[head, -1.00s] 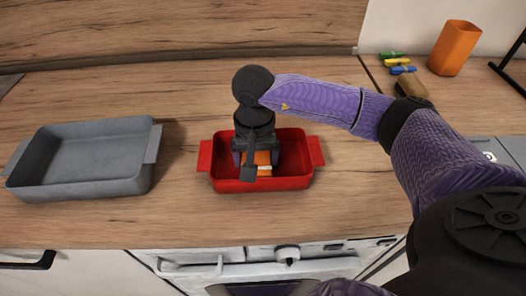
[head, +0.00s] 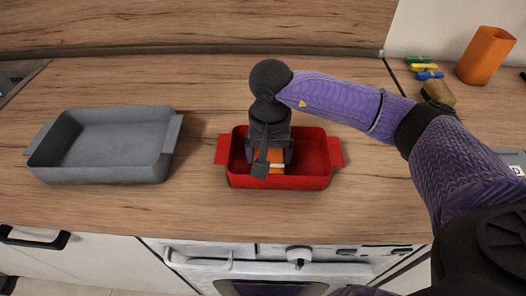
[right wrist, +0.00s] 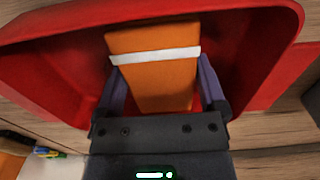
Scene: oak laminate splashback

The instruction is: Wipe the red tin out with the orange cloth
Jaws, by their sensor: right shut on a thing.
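The red tin (head: 318,158) stands on the wooden worktop, a handle at each end. My right gripper (head: 268,160) points down inside it, left of its middle. The gripper is shut on the orange cloth (head: 277,157), a folded block with a white band. In the right wrist view the orange cloth (right wrist: 152,85) sits between the two purple fingers, inside the red tin (right wrist: 60,70). The gripper hides part of the cloth and tin floor in the head view. I cannot tell whether the cloth touches the floor. My left gripper is not in view.
A grey tin (head: 105,170) stands to the left with a clear gap of worktop (head: 200,205). At the back right are an orange cup (head: 486,55), several coloured clips or pegs (head: 425,68) and a brown block (head: 438,92). An oven (head: 270,270) is below the front edge.

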